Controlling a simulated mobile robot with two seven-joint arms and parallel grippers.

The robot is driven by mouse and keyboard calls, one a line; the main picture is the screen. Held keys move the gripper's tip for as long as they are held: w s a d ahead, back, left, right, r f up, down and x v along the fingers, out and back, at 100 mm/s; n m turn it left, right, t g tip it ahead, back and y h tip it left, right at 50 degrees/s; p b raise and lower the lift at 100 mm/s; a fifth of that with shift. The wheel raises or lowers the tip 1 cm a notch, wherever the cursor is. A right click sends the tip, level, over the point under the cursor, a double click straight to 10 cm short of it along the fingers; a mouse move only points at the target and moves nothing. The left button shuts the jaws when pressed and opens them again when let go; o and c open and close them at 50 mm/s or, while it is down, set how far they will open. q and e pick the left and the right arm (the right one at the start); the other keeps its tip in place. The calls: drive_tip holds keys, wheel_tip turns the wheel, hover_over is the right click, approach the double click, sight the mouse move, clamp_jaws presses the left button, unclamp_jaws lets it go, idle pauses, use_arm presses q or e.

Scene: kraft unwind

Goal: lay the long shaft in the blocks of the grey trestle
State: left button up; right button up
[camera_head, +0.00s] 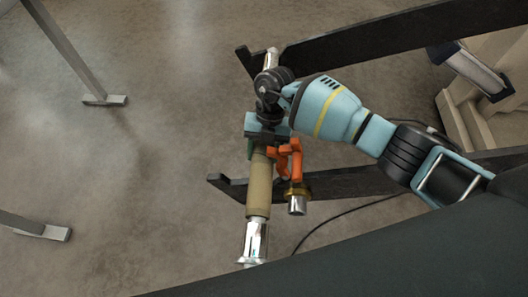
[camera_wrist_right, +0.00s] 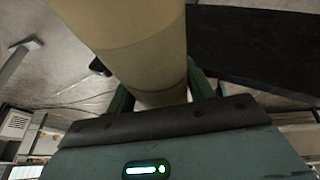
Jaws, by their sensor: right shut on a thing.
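The long shaft runs nearly upright in the head view, with a bright metal end (camera_head: 256,241) at the bottom and another metal end (camera_head: 271,59) at the top. A tan sleeve (camera_head: 259,187) surrounds its middle and fills the right wrist view (camera_wrist_right: 130,35). My right gripper (camera_head: 260,149) is shut on the tan part of the shaft, with a green finger on each side in the wrist view. Two grey legs with flat feet, perhaps the grey trestle's (camera_head: 72,50), stand at the left. Its blocks do not show. My left gripper is not in view.
Two dark beams with hooked ends, an upper one (camera_head: 390,35) and a lower one (camera_head: 345,184), reach in from the right close to the shaft. An orange part (camera_head: 290,160) with a brass collar and metal stub is beside the shaft. The floor at left is mostly clear.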

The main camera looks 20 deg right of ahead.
sight(261, 150)
drive_tip(key=shift+w+r+p, duration=0.1)
drive_tip(key=shift+r+p, duration=1.9)
drive_tip(key=shift+r, duration=0.8)
drive_tip(key=shift+r+p, duration=0.95)
drive_tip(key=shift+r, duration=0.25)
drive_tip(key=shift+r+p, duration=0.55)
drive_tip(key=shift+r, duration=0.05)
drive_tip(key=shift+c, duration=0.6)
